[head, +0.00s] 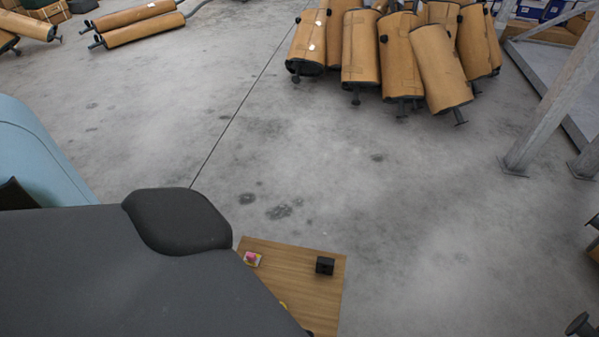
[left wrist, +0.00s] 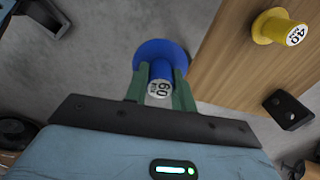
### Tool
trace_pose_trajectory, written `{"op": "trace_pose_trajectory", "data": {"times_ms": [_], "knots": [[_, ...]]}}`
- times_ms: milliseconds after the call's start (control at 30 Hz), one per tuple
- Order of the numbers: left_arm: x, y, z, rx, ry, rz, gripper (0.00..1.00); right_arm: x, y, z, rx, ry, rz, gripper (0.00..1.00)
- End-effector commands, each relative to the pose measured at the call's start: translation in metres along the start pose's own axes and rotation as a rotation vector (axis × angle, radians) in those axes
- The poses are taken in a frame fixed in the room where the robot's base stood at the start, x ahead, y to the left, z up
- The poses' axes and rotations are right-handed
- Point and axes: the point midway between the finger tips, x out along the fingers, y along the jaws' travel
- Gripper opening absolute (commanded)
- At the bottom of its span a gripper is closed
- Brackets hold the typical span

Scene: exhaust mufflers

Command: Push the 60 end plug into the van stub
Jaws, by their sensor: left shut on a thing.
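The 60 end plug (left wrist: 160,50) shows in the left wrist view. It is blue, with a wide round flange and a narrower stem that ends in a white face marked 60. My left gripper (left wrist: 160,74) has green fingers shut on the stem, one on each side, with the flange beyond the fingertips. The plug is clear of the wooden board beside it. In the head view my own dark arm hides the left gripper and the plug. I cannot make out the van stub in either view. My right gripper is not in view.
A yellow plug (left wrist: 270,27) marked 40 shows in the left wrist view. Wrapped mufflers (head: 360,48) stand at the back. The middle floor is clear.

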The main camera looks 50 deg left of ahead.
Motion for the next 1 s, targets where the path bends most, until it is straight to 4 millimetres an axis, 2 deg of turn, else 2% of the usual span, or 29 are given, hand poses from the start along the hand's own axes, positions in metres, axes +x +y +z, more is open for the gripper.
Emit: {"op": "trace_pose_trajectory", "data": {"times_ms": [200, 267, 367, 467, 633, 767, 1000], "knots": [[-0.004, -0.001, 0.001, -0.009, 0.0, -0.001, 0.03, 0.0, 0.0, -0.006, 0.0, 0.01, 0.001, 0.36], [-0.013, -0.003, 0.0, -0.027, 0.002, -0.002, 0.03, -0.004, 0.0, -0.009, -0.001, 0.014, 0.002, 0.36], [-0.039, -0.007, 0.0, -0.089, 0.005, -0.004, 0.03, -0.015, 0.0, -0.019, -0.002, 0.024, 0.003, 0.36], [-0.079, -0.015, -0.001, -0.183, 0.009, -0.005, 0.03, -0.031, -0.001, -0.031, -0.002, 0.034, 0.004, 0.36], [-0.156, -0.029, 0.0, -0.359, 0.012, -0.007, 0.03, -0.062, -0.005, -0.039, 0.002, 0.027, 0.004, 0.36], [-0.22, -0.04, 0.001, -0.482, 0.015, -0.009, 0.03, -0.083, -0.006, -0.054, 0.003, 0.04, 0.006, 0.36], [-0.342, -0.061, 0.002, -0.671, 0.021, -0.011, 0.03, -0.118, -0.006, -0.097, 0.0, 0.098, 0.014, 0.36]]}}
